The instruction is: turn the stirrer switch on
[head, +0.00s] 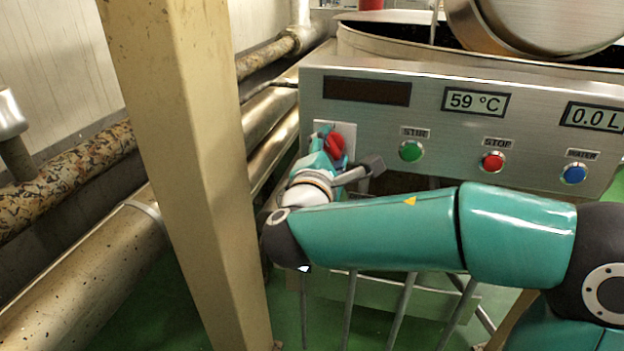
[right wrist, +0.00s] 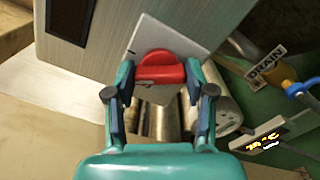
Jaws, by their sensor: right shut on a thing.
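The stirrer switch is a red rotary knob (head: 337,144) on a pale square plate (head: 349,133) at the left end of the steel control panel. My right gripper (head: 328,143) reaches it from the front and partly hides it. In the right wrist view, the red knob (right wrist: 160,70) sits between the two fingertips of my right gripper (right wrist: 160,82), which is shut on it. There the knob's grip bar runs roughly across the picture, on the tilted plate (right wrist: 152,35). My left gripper is not in view.
A green button (head: 411,151) under a STIR label, a red STOP button (head: 493,162) and a blue WATER button (head: 573,174) lie right of the knob. A beige post (head: 190,170) stands close left of my right wrist. The kettle (head: 400,42) is behind the panel.

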